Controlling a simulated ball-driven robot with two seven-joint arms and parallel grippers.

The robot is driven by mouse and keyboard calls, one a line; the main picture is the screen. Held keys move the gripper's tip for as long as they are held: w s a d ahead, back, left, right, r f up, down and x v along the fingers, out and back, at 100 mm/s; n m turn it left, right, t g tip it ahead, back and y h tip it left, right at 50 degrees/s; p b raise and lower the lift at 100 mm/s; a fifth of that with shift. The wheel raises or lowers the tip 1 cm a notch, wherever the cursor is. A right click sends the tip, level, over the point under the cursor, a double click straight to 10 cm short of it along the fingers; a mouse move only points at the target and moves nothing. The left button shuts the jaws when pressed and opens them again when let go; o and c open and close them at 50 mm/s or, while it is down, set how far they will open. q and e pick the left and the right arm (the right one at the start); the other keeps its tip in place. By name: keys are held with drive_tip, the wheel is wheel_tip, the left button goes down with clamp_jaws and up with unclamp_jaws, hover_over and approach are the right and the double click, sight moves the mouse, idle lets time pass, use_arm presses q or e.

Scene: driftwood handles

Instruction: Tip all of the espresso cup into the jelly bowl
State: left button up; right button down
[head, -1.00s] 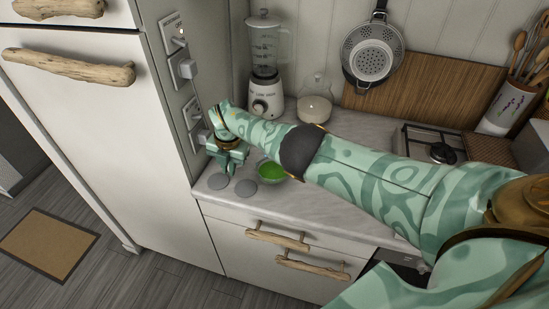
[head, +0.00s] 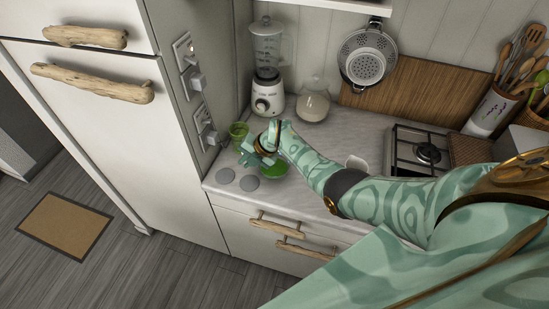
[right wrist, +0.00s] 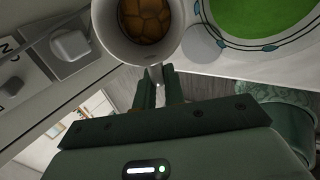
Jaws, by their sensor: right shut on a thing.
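My right gripper (head: 260,154) is over the counter beside the jelly bowl (head: 275,170), a bowl with bright green contents. In the right wrist view the gripper (right wrist: 160,84) is shut on the pale handle of the espresso cup (right wrist: 174,45). The cup is white with brown, lumpy contents, and its mouth faces the wrist camera. The bowl (right wrist: 268,38) shows at the upper right there, apart from the cup. My left gripper is out of view.
A green tumbler (head: 238,132) stands by the tall cabinet, close behind my right gripper. A blender (head: 268,75) and a glass jar (head: 314,103) stand behind. A white item (head: 357,161) lies near the stove (head: 425,150).

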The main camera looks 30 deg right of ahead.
drive_tip(key=shift+s+r, duration=0.1)
drive_tip(key=shift+r, duration=0.05)
drive_tip(key=shift+d+r, duration=0.1)
drive_tip(key=shift+r, duration=0.05)
